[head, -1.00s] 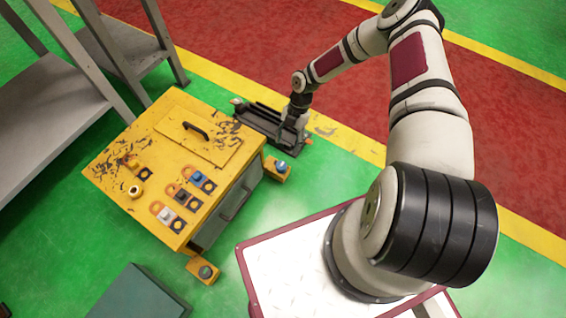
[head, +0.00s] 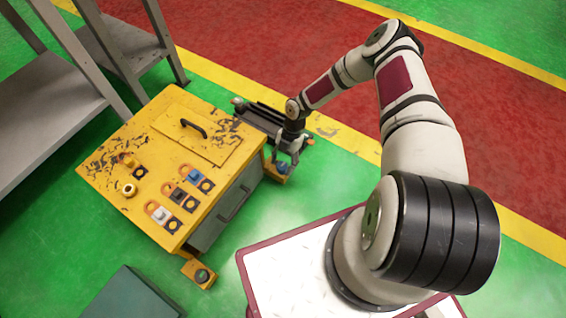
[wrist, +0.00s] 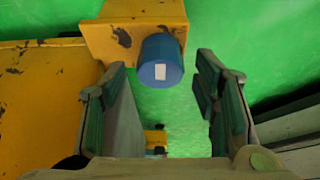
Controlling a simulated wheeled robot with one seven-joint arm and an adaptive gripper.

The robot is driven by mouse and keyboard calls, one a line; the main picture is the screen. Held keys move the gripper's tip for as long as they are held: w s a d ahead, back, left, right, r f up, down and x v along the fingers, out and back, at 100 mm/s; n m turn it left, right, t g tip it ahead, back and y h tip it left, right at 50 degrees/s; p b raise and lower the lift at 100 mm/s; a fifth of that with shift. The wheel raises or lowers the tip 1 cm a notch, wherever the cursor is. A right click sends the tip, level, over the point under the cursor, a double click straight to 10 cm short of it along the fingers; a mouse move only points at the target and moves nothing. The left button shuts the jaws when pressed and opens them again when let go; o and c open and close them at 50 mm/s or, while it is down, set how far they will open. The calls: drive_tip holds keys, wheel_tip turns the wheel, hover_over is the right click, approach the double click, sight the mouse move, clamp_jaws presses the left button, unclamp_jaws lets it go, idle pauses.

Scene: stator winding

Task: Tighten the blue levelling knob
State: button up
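The blue levelling knob (wrist: 160,62) is a short blue cylinder with a white mark, on a yellow bracket (wrist: 108,38) in the wrist view. In the head view the blue knob (head: 282,169) shows at the cabinet's right corner, partly behind the fingers. My gripper (head: 287,158) is over that corner, pointing down. In the wrist view my gripper (wrist: 162,84) is open, with one finger to each side of the knob's lower part in the picture. Green gaps show beside the knob, and I see no contact. How deep the fingers reach is unclear.
The yellow cabinet (head: 150,120) has a handle, coloured switches and worn paint. A dark rail-like fixture (head: 262,118) lies behind my gripper. Grey shelving (head: 50,105) stands left. Green floor is clear right of the cabinet.

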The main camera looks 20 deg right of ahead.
drive_tip(key=c, duration=1)
drive_tip(key=shift+m, duration=0.3)
